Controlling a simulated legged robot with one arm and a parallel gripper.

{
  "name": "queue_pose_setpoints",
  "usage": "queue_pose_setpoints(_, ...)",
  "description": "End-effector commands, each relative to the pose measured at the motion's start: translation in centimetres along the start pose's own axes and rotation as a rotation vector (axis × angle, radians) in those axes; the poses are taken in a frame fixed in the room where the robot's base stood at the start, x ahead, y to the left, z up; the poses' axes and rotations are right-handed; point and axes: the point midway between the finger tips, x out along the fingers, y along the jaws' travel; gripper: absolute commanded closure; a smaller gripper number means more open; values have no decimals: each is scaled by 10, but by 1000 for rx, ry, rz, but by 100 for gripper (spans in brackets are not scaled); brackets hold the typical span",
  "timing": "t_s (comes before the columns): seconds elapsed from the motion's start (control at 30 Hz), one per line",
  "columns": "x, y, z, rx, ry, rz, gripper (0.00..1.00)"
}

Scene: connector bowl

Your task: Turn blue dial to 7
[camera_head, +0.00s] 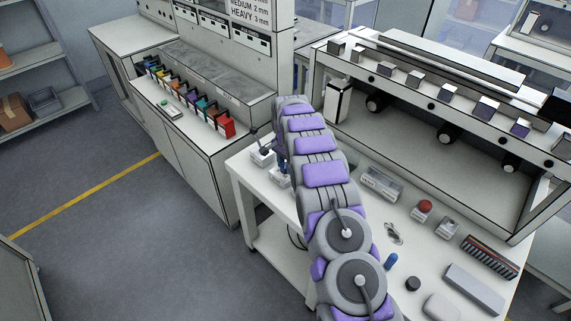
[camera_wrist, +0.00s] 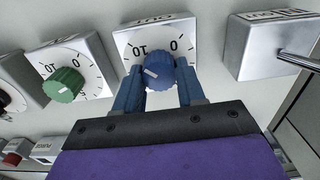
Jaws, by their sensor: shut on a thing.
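In the wrist view, the blue dial (camera_wrist: 158,74) sits on a white box face (camera_wrist: 124,40) with printed marks; a "10" and a "0" can be read upside down. A white pointer line on the dial lies on its left side, but the number it points to cannot be read. My gripper (camera_wrist: 158,82) has one blue finger on each side of the dial and is shut on it. In the head view, my arm hides most of the gripper and the dial.
A green dial (camera_wrist: 64,84) on a similar box is to the left. A box with a metal lever (camera_wrist: 298,62) is close on the right. In the head view, the white table (camera_head: 335,265) also holds a red button (camera_head: 425,206) and several small parts.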

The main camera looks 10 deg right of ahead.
Motion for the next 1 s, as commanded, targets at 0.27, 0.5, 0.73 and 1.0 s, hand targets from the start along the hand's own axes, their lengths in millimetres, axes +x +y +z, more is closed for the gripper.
queue_pose_setpoints(0.27, -4, -2, -1, -123, 3, -4, 91)
queue_pose_setpoints(0.5, -6, -3, -1, -330, 5, -6, 91)
queue_pose_setpoints(0.73, -4, -4, 0, -549, 4, -4, 91)
queue_pose_setpoints(1.0, -4, -4, 0, -805, 5, -4, 91)
